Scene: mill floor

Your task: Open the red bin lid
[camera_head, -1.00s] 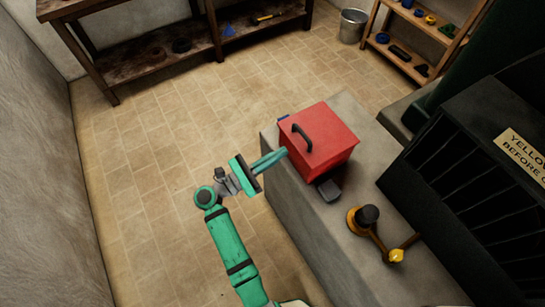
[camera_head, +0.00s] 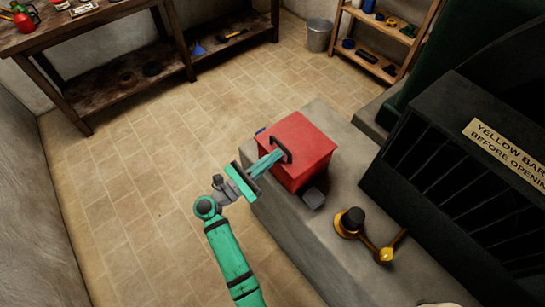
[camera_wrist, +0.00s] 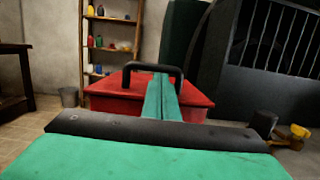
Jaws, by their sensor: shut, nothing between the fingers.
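The red bin (camera_head: 303,166) stands on a grey stone ledge, with its lid (camera_head: 304,133) lying flat and closed on top. A dark arched handle (camera_head: 283,146) rises from the lid near its left edge. My gripper (camera_head: 276,156) is shut and empty, with its fingertips at the handle. In the wrist view the green fingers (camera_wrist: 163,97) are pressed together and reach to the handle (camera_wrist: 154,67), over the red lid (camera_wrist: 104,88). Whether the fingertips touch the handle or lie under its arch, I cannot tell.
A yellow and black crank (camera_head: 368,236) lies on the stone ledge (camera_head: 290,232) at the right, near a dark barred machine (camera_head: 465,180). Shelves and a bucket (camera_head: 319,35) stand behind. The floor at left is clear.

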